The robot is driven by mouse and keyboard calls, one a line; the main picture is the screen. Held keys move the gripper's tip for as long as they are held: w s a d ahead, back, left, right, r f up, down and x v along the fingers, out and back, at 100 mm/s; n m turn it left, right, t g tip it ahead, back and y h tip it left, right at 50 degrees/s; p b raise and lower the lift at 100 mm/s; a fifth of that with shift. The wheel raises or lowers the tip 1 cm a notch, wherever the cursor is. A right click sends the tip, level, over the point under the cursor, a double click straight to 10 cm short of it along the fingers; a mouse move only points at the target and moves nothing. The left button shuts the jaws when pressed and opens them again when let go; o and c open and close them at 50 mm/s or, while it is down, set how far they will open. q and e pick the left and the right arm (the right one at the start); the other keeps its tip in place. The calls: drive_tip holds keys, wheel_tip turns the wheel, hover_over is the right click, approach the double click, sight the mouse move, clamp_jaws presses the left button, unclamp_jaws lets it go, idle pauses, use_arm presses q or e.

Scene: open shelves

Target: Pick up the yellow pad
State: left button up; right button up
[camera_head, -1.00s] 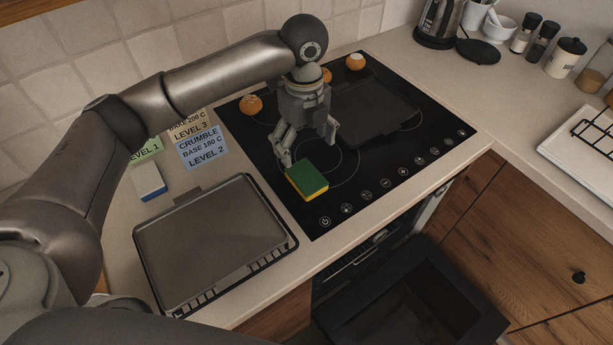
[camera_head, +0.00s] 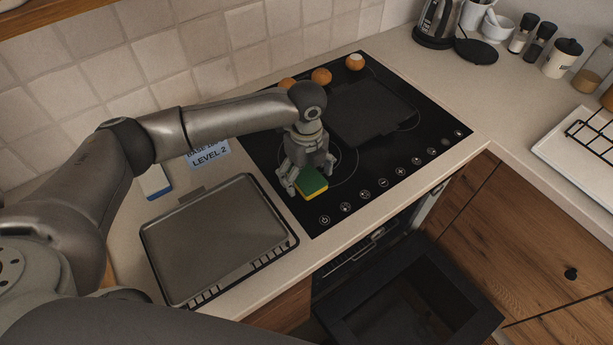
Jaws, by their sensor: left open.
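The yellow pad (camera_head: 312,184) is a sponge with a green top and a yellow side. It lies on the black hob near its front left edge. My left gripper (camera_head: 309,178) is low over the pad, pointing down. Its fingers are open, one at the pad's left side and one at its far right corner. The gripper hides the pad's far part, and I cannot tell whether the fingers touch it. My right gripper is not in view.
A dark baking tray (camera_head: 215,240) lies left of the hob. A blue-and-white sponge (camera_head: 154,182) is beside it, partly behind my arm. Orange round items (camera_head: 321,76) and a dark griddle plate (camera_head: 372,110) are at the hob's back. The oven door (camera_head: 415,295) hangs open below.

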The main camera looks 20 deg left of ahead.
use_arm(q)
drive_tip(key=shift+c, duration=0.5)
drive_tip(key=c, duration=0.8)
drive_tip(key=shift+c, duration=0.2)
drive_tip(key=shift+r, duration=0.15)
drive_tip(key=shift+r+b, duration=0.5)
drive_tip(key=shift+r, duration=0.05)
drive_tip(key=s+d+r+b, duration=0.3)
drive_tip(key=s+d+r, duration=0.4)
drive_tip(key=s+r, duration=0.4)
drive_tip(key=shift+s+d+r, duration=0.35)
